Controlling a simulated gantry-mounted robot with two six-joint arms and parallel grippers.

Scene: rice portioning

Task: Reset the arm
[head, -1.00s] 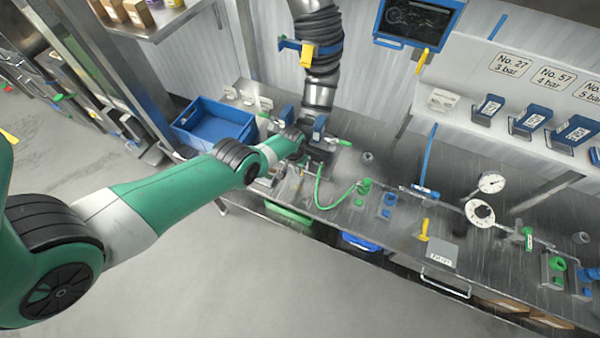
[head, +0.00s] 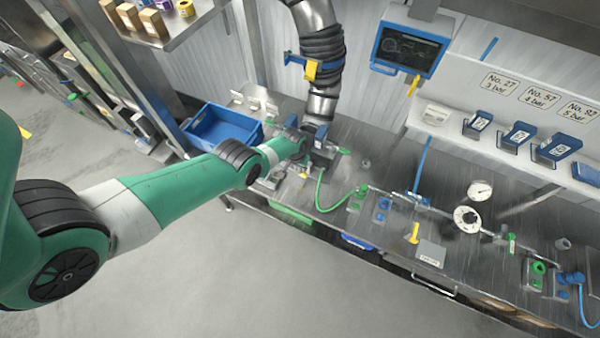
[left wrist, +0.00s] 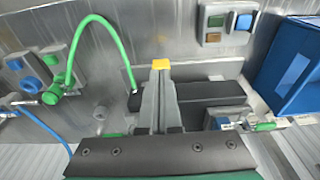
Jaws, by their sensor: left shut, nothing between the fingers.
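My left arm (head: 160,195), green with black joints, reaches in from the left of the head view to the bench's back left part. My left gripper (left wrist: 161,67) shows in the left wrist view as grey fingers with yellow tips, shut and empty. It points over the bench beside a dark grey block (left wrist: 200,98); I cannot tell whether they touch. In the head view the gripper is small and hard to make out at the arm's end. My right gripper is in neither view.
A green hose (head: 319,190) arches near the gripper. A blue bin (head: 222,128) stands behind the forearm. A ribbed duct (head: 322,62) hangs over the bench. Gauges (head: 467,219) and fittings line the bench to the right. The floor in front (head: 260,290) is clear.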

